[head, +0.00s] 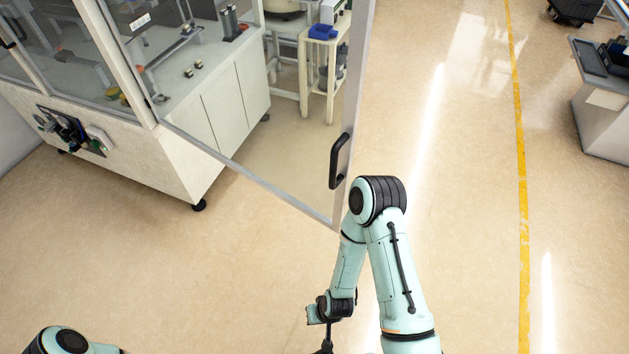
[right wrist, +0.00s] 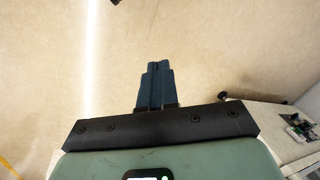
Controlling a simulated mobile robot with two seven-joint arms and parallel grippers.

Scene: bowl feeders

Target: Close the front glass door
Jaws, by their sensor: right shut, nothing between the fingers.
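The front glass door (head: 348,110) stands swung open from the white machine cabinet (head: 160,165) in the head view. Its bottom rail runs from the cabinet's front corner out over the floor. A black handle (head: 338,161) sits near its free edge. My right arm is just beside that free edge, with its elbow close to the door's lower corner; I cannot tell if they touch. My right gripper (right wrist: 155,68) is shut and empty over bare floor, away from the handle. In the head view its end is cut off at the bottom. My left gripper is out of view.
Through the glass show a small white stand (head: 318,75) and the cabinet's side doors. A control panel (head: 72,132) is on the cabinet's front, also in the right wrist view (right wrist: 300,128). A grey workbench (head: 600,110) stands far right, beyond a yellow floor line (head: 520,180). The floor in front is clear.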

